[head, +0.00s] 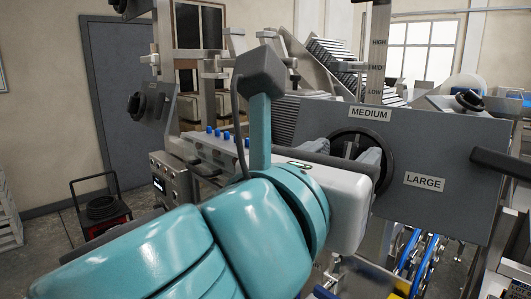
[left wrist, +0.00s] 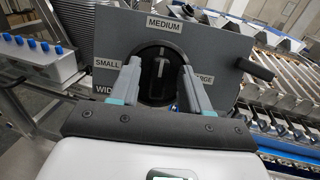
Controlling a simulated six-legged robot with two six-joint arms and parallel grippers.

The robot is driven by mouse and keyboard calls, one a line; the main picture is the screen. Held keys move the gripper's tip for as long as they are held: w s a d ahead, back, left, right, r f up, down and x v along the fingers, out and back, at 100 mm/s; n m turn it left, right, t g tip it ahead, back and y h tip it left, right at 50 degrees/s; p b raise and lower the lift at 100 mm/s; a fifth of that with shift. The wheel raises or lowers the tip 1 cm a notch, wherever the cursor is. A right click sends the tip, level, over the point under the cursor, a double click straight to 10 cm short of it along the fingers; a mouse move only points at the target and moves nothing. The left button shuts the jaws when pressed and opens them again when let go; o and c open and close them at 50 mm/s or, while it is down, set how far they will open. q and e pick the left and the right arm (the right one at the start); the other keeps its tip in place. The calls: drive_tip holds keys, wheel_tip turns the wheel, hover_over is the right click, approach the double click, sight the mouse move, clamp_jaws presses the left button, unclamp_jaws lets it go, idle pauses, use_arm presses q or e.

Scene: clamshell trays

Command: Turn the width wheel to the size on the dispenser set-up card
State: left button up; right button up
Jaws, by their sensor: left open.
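The black round width wheel (left wrist: 156,78) is set in a dark grey panel (left wrist: 215,45). Its raised grip bar carries a white pointer line, which points up towards the MEDIUM label (left wrist: 164,24). A SMALL label (left wrist: 107,63) is at left, and a partly covered LARGE label (left wrist: 204,79) is at right. My left gripper (left wrist: 161,72) is open, one finger on each side of the grip bar; I cannot tell whether they touch it. In the head view the left gripper (head: 367,158) partly hides the wheel (head: 385,142). I cannot make out a set-up card. My right gripper is out of view.
A dark handle (head: 500,163) sticks out at the panel's right side. A height scale (head: 378,55) marked HIGH, MID and LOW stands above the panel. A row of blue-topped items (left wrist: 33,43) is left of the panel. Blue conveyor parts (head: 422,255) lie below it.

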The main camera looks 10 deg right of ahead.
use_arm(q)
drive_tip(key=shift+s, duration=0.1)
clamp_jaws()
